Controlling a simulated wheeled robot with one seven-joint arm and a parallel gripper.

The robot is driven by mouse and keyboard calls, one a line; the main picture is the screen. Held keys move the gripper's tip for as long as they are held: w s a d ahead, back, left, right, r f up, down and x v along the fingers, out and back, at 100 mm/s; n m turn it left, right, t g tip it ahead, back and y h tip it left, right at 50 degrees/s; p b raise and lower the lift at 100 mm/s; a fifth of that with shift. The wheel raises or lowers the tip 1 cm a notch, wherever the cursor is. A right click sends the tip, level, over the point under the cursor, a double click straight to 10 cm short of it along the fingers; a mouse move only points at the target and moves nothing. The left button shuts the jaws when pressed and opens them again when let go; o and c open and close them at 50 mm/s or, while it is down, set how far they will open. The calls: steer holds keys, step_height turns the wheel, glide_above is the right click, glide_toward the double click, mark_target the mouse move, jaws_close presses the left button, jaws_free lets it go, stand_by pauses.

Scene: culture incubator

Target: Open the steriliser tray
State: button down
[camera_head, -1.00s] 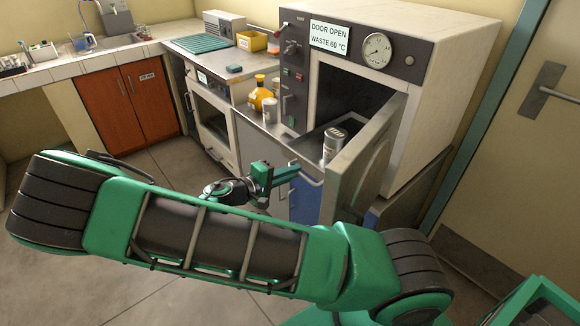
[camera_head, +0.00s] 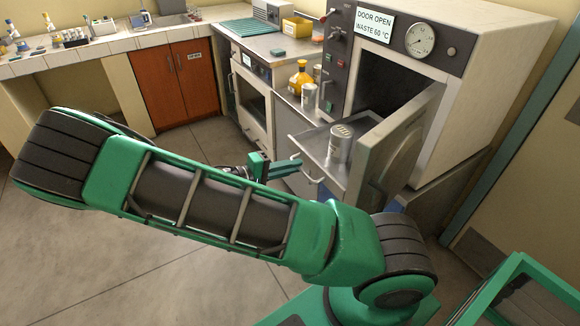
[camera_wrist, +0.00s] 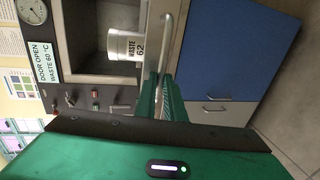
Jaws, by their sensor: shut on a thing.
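The steriliser tray (camera_head: 305,138) is a shallow metal tray, slid out of the chamber through the open doorway. A metal can (camera_head: 340,143) stands upright on it; the wrist view shows it as a white can (camera_wrist: 122,45) marked WASTE 62. The tray's bar handle (camera_head: 311,180) is at its front; it also shows in the wrist view (camera_wrist: 172,28), running down between the fingers. My gripper (camera_head: 296,164) is at the handle and shut on it, with its green fingers (camera_wrist: 163,82) on both sides. My forearm hides part of the wrist in the head view.
The steriliser (camera_head: 490,45) has its thick door (camera_head: 395,150) swung open, close to the tray's right side. Its sign reads DOOR OPEN, WASTE 60 °C. The floor at left is clear.

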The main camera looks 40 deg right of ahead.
steer(key=shift+a+f, duration=0.1)
steer(key=shift+f, duration=0.05)
steer(key=c, duration=2.1)
jaws_free()
steer(key=v, duration=1)
steer(key=shift+a, duration=0.35)
